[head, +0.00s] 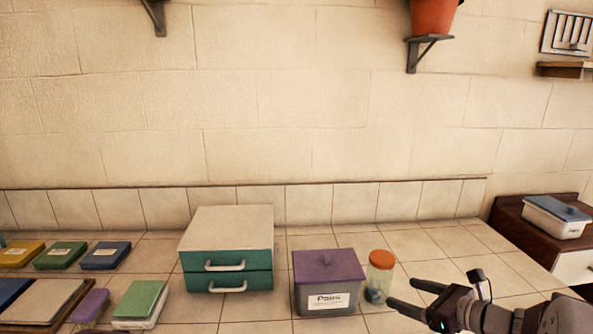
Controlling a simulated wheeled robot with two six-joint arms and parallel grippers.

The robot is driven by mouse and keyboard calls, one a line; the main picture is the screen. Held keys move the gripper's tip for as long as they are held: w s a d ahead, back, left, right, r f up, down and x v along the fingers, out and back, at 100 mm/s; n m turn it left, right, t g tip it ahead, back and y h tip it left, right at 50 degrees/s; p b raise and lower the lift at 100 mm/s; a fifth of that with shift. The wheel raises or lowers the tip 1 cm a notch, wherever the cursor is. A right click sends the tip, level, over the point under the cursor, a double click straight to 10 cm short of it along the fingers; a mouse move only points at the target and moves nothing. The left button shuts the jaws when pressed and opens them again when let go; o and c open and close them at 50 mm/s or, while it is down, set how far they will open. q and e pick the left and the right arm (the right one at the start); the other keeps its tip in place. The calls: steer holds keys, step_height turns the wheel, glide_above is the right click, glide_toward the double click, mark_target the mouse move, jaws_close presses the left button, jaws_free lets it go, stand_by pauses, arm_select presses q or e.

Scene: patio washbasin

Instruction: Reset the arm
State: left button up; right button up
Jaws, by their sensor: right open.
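My right gripper (408,297) comes in from the lower right of the head view. Its two fingers are spread apart with nothing between them. It points left, just right of and in front of a clear jar with an orange lid (380,277), which has something dark inside. I cannot tell whether a finger touches the jar. My left gripper is out of view.
A grey box with a purple lid (328,281) stands left of the jar. A green two-drawer unit (227,249) is further left, both drawers shut. A lidded container (555,216) sits on a cabinet at right.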

steer(key=s+a+f+n+g+y+p, duration=0.1)
steer(key=s+a+n+g+p, duration=0.1)
steer(key=s+a+n+g, duration=0.45)
steer(key=s+a+n+g+p, duration=0.1)
steer(key=s+a+n+p, duration=0.2)
steer(key=a, duration=0.7)
steer(key=s+a+f+n+g+h, duration=0.2)
steer(key=s+n+g, duration=0.1)
steer(key=s+n, duration=0.3)
steer(key=s+d+f+n+h, duration=0.2)
steer(key=d+n+h, duration=0.1)
steer(key=d+n, duration=0.2)
steer(key=s+d+f+n+h+p, duration=0.1)
steer(key=s+d+f+n+h, duration=0.1)
steer(key=d+n, duration=0.3)
steer(key=f+n+h, duration=0.1)
steer(key=n, duration=0.2)
steer(key=shift+s+d+f, duration=0.15)
steer(key=shift+s+f, duration=0.2)
steer(key=shift+s, duration=0.05)
steer(key=shift+t, duration=0.25)
